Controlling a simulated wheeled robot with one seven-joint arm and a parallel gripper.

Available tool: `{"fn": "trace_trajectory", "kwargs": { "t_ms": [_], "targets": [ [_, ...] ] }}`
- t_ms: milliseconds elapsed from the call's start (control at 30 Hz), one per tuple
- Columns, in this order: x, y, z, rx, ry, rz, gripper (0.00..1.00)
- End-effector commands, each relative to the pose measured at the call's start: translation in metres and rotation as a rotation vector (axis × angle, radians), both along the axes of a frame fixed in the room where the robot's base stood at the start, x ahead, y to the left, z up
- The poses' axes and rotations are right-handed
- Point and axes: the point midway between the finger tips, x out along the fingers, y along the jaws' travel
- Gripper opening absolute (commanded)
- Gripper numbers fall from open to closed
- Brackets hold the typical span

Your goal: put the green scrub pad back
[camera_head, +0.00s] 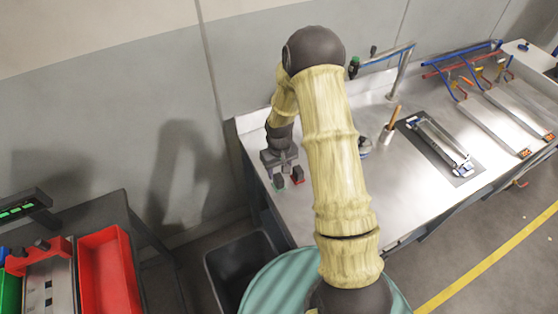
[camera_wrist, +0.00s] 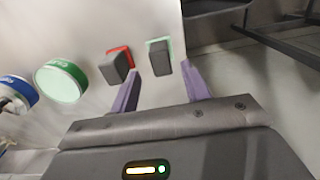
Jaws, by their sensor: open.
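The green scrub pad (camera_wrist: 160,57) has a dark grey block on a thin green layer. It sits near the edge of the metal counter, and it also shows in the head view (camera_head: 279,183) just under my gripper (camera_head: 281,170). In the wrist view my gripper (camera_wrist: 158,70) is open, its two purple fingers pointing toward the green pad. The pad's block appears between the fingertips, but I cannot tell whether they touch it. A similar red pad (camera_wrist: 116,66) sits just to the left, and it shows in the head view (camera_head: 298,175).
A green-and-white round container (camera_wrist: 60,80) and a blue-and-white one (camera_wrist: 17,92) stand left of the pads. The metal counter (camera_head: 350,210) carries a brush (camera_head: 390,125), a tap (camera_head: 397,75) and a dark mat (camera_head: 418,128). A red bin (camera_head: 106,265) stands lower left.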

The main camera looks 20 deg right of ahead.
Motion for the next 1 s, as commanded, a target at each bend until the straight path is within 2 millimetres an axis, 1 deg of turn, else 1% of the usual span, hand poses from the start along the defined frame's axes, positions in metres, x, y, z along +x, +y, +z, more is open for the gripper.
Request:
{"fn": "trace_trajectory", "kwargs": {
  "t_ms": [200, 400, 533, 1000],
  "targets": [
    [0.001, 0.001, 0.032, 0.001, -0.005, 0.000, 0.47],
    [0.000, 0.002, 0.055, 0.000, -0.002, 0.004, 0.47],
    [0.000, 0.002, 0.061, 0.001, -0.001, 0.003, 0.47],
    [0.000, 0.001, 0.061, 0.001, 0.000, 0.001, 0.47]
  ]
}}
